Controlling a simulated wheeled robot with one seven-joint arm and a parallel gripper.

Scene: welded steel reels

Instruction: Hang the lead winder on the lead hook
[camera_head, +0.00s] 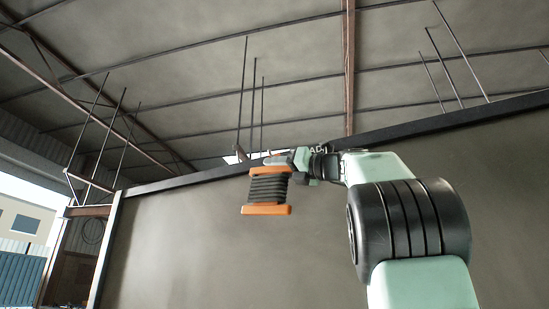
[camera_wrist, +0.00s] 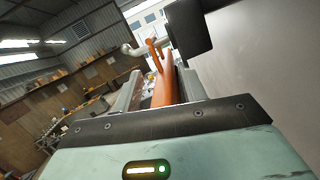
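The lead winder (camera_head: 268,188) has orange end bars and dark lead wound between them. It hangs upright from my gripper (camera_head: 298,160), in front of the grey wall near its top edge. In the wrist view its orange part (camera_wrist: 163,84) lies between the two fingers of my gripper (camera_wrist: 160,92), which are closed on it. A pale, bent, round-ended bar (camera_wrist: 131,49), which looks like the lead hook, shows just beyond the winder's orange tip. I cannot tell whether they touch. In the head view the hook is not clearly visible.
A dark block (camera_wrist: 187,28) stands close beside the winder at upper right. The grey wall (camera_head: 200,240) is bare below. Shelves and a bench (camera_wrist: 70,105) are far off at left.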

